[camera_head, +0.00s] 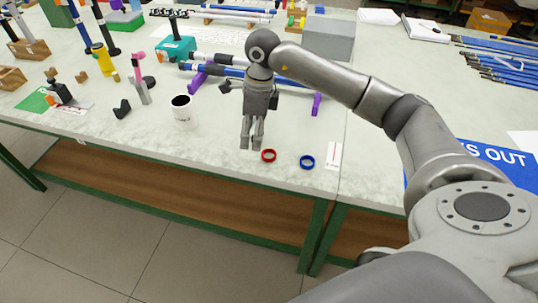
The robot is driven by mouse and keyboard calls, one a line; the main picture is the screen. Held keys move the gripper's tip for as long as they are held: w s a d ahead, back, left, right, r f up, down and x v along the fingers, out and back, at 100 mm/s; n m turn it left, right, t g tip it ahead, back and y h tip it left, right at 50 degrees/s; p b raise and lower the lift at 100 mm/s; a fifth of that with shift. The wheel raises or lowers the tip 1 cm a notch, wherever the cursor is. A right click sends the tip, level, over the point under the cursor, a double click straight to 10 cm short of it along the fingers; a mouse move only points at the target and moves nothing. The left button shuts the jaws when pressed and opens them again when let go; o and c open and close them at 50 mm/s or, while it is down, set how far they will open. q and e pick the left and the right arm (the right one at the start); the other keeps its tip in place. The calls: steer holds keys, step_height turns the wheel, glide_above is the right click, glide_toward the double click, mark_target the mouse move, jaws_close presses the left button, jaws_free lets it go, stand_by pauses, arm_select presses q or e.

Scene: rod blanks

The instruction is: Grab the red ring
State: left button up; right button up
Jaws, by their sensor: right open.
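The red ring (268,156) lies flat on the light table top (215,143) near its front edge. A blue ring (307,162) lies a little to its right. My right gripper (251,147) points down just left of and behind the red ring, with its fingertips close to it in the picture. Its fingers are slightly apart, with nothing seen between them. I cannot tell how high the fingertips are above the table. My left gripper is not in view.
A white mug (183,112) stands left of my right gripper. Blue rods on purple supports (317,104) lie behind it. A white strip with a red line (334,156) lies right of the blue ring. Tools and small blocks crowd the left side.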

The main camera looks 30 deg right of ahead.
steer(key=d+h, duration=0.1)
steer(key=d, duration=0.3)
glide_above(268, 157)
step_height(268, 157, down, 4)
steer(key=shift+r+h+p, duration=0.1)
steer(key=shift+h+p, duration=0.2)
steer(key=shift+p, duration=0.05)
step_height(268, 157, down, 5)
steer(key=shift+r+p, duration=0.15)
steer(key=shift+p, duration=0.55)
steer(key=shift+f, duration=0.55)
steer(key=c, duration=0.9)
